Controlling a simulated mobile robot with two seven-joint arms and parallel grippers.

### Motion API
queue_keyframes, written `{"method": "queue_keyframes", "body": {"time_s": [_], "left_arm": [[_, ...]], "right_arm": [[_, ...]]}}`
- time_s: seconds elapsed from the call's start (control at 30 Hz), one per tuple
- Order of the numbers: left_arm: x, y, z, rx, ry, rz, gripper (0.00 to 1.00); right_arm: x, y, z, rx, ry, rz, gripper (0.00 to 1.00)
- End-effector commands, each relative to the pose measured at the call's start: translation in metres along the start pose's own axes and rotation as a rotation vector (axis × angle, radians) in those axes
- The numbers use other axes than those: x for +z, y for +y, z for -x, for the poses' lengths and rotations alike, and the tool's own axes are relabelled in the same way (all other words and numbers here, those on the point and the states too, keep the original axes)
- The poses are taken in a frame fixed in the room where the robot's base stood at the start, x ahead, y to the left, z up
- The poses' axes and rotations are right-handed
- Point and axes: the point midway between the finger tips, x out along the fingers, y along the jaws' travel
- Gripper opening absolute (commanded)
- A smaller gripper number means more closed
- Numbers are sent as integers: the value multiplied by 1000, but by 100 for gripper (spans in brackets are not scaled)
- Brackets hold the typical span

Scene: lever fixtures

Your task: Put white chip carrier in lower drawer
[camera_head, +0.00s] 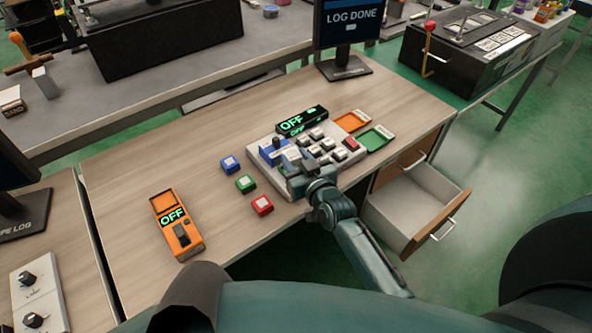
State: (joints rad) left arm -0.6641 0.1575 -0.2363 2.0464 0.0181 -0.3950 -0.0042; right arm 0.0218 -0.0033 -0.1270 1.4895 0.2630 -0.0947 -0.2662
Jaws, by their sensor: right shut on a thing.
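My right gripper (290,160) reaches in from the lower right over the front left of a white control panel (262,170) on the wooden desk. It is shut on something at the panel. The gripper hides the held thing, so I cannot tell what it is. I cannot clearly pick out the white chip carrier. The lower drawer (432,206) at the desk's right side is pulled out, with a pale interior that looks empty. My left gripper is not in view.
Blue (229,163), green (245,183) and red (262,205) blocks with white tops lie left of the panel. An orange OFF switch box (176,225) lies front left. Orange (352,121) and green (375,137) trays lie behind right. A monitor (346,30) stands behind.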

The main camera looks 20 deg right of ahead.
Motion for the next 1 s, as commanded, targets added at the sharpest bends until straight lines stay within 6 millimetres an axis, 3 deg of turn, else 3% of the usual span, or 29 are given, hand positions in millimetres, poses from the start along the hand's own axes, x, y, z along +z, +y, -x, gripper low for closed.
{"method": "queue_keyframes", "body": {"time_s": [0.2, 0.53, 0.57, 0.8, 1.0], "left_arm": [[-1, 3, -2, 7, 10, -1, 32], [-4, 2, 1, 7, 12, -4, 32], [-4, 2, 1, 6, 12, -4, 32], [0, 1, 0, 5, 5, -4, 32], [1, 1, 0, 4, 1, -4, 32]], "right_arm": [[30, 0, -5, -1, -1, 2, 8], [43, 0, -4, -1, -11, 1, 8], [43, 0, -4, -1, -12, 2, 39], [40, 0, -5, 0, -5, 1, 59], [39, 0, -6, 0, -2, 0, 59]]}}
